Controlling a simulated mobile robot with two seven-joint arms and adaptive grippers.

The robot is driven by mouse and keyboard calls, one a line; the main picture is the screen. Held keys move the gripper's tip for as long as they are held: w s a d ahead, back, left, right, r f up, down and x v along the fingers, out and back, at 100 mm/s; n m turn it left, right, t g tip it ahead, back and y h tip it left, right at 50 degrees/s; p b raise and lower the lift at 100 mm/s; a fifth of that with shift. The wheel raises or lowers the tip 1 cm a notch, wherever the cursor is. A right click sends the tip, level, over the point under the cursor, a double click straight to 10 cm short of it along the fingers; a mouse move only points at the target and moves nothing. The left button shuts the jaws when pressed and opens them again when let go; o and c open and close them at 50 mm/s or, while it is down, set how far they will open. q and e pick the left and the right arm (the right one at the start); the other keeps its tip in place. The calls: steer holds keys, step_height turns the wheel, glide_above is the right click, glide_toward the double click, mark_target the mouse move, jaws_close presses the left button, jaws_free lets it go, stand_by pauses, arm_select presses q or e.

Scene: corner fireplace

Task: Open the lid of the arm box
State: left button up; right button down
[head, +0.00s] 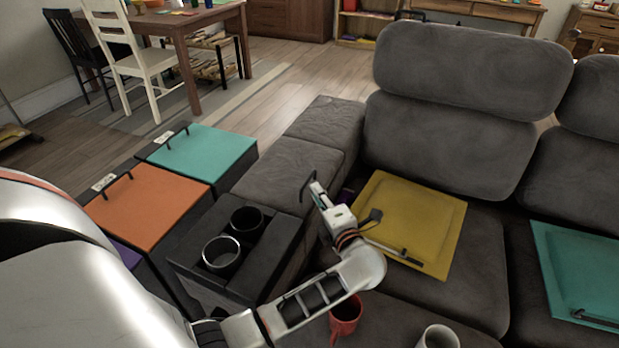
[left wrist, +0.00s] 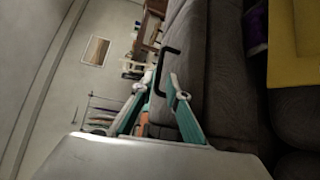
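The arm box is the grey sofa arm, with a padded grey lid (head: 291,166) that looks shut in the head view. A black handle (head: 307,187) stands at the lid's right side. It also shows in the left wrist view (left wrist: 158,72), standing out from the grey upholstery. My left gripper (head: 316,192) is at the handle. In the left wrist view its teal fingers (left wrist: 156,88) are apart, with the handle's bar in or just beyond the gap. I cannot tell whether they touch it. My right gripper is not in view.
A black cup holder (head: 190,243) adjoins the arm box's near end. Orange (head: 151,207) and teal (head: 204,153) lidded boxes stand left. A yellow panel (head: 440,225) lies on the seat. A red mug (head: 346,314) and white mug (head: 438,338) stand in front.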

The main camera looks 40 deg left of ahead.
mark_target(309, 178)
arm_select(q)
steer(key=b+x, duration=0.1)
steer(key=x, duration=0.5)
steer(key=shift+w+a+f, duration=0.15)
steer(key=shift+a, duration=0.2)
steer(key=shift+w+a, duration=0.3)
steer(key=shift+a, duration=0.1)
jaws_close()
